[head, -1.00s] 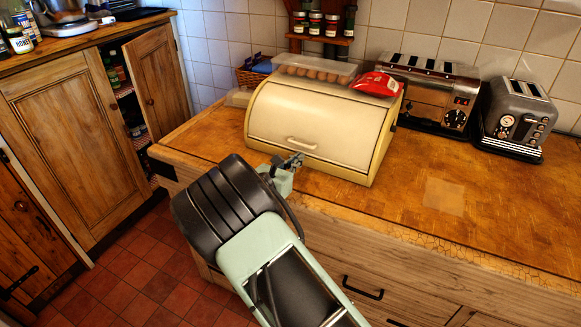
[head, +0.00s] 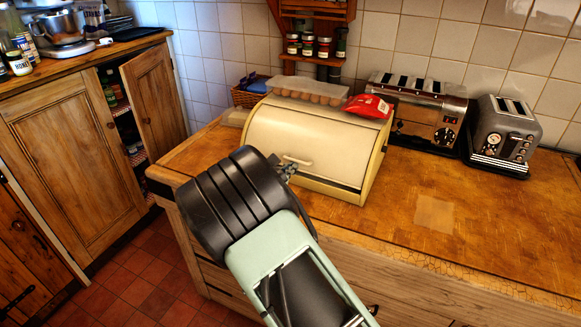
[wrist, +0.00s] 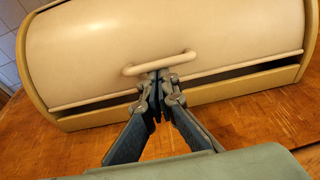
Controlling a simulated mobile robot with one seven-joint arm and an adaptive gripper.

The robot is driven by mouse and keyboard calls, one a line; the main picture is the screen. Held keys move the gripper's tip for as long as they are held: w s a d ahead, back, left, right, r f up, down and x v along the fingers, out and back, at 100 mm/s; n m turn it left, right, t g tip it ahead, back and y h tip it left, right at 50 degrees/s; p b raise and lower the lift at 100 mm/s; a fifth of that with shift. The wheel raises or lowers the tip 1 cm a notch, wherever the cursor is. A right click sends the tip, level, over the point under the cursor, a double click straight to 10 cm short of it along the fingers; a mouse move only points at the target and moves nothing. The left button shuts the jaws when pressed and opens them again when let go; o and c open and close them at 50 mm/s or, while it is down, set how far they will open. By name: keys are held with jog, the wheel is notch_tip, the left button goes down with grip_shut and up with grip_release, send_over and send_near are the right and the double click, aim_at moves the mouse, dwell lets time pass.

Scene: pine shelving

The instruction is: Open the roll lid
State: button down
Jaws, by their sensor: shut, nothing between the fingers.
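The roll lid (head: 300,135) is the cream curved front of a bread bin (head: 374,172) on the wooden counter. It is down over the front and also fills the upper wrist view (wrist: 90,45). Its pale bar handle (wrist: 135,69) sits low on the lid; in the head view the handle (head: 297,160) is partly behind my gripper. My gripper (head: 290,169) is in front of the lid at the handle. In the wrist view its fingertips (wrist: 157,76) are together, at the handle's lower edge. I cannot tell whether they touch it.
An egg box (head: 310,90) and a red packet (head: 368,106) lie on top of the bin. A chrome toaster (head: 425,112) and a grey toaster (head: 503,130) stand to the right. The counter's front right (head: 480,225) is clear.

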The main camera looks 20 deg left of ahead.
aim_at(303, 141)
jog(key=shift+w+d+r+g+p, duration=0.1)
jog(key=shift+w+r+g+p, duration=0.1)
jog(key=shift+r+p, duration=0.35)
jog(key=shift+w+r+g+p, duration=0.2)
jog(key=shift+r+p, duration=0.25)
jog(key=shift+r, duration=0.2)
jog(key=w+r, duration=0.1)
jog(key=r+p, duration=0.1)
jog(key=r, duration=0.1)
jog(key=w+r, duration=0.1)
jog(key=shift+w+d+r+p, duration=0.1)
jog(key=shift+w+r+p, duration=0.1)
jog(key=shift+w+p, duration=0.15)
jog(key=shift+s+f, duration=0.1)
jog(key=shift+f, duration=0.05)
